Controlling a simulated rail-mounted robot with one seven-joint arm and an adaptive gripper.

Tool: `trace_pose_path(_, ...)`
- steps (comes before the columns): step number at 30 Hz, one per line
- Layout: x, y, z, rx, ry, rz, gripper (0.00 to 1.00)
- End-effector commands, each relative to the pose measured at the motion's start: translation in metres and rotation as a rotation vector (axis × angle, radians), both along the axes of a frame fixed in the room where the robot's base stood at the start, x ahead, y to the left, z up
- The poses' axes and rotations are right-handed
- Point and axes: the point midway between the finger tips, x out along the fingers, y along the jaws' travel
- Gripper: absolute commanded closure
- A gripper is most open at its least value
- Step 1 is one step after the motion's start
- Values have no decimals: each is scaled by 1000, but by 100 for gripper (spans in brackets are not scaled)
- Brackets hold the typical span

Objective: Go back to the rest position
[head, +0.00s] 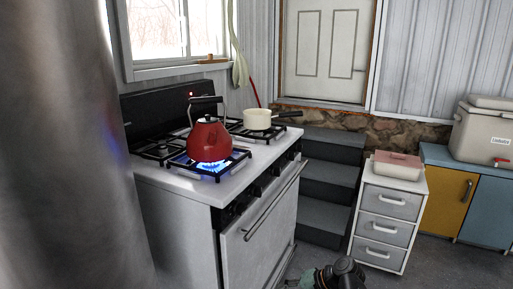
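A dark, rounded mechanical part with a greenish piece beside it, likely the end of my arm with my gripper (338,276), shows at the bottom edge, in front of the stairs and drawers. It is cut off by the frame, and its fingers cannot be made out. A red kettle (209,140) with a dark handle stands upright on the front-left burner of the white gas stove (184,180). A blue flame (211,166) burns under the kettle. My arm's end is apart from the kettle, low and to the right of the stove.
A cream saucepan (258,119) sits on a back burner. Dark steps (322,219) lead to a door (323,50). A white drawer unit (386,229) bears a pinkish-lidded box (397,165). A cooler (484,131) stands on coloured cabinets (485,209). A large grey cylinder (65,150) blocks the left.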

Motion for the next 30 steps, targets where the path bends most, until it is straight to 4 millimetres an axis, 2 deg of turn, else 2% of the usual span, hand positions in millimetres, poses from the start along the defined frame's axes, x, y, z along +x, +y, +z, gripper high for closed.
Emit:
trace_pose_path(1, -16, -2, -31, -51, 60, 19, 59)
trace_pose_path(3, -38, -7, -70, -124, 137, 49, 59)
trace_pose_path(6, -72, -15, -119, -223, 244, 94, 59)
trace_pose_path(12, -148, -33, -199, -398, 444, 197, 59)
trace_pose_path(15, -188, -42, -230, -476, 536, 254, 59)
trace_pose_path(21, -268, -60, -278, -610, 707, 376, 59)
trace_pose_path(27, -343, -74, -308, -704, 846, 495, 59)
trace_pose_path(30, -372, -77, -317, -725, 895, 540, 59)
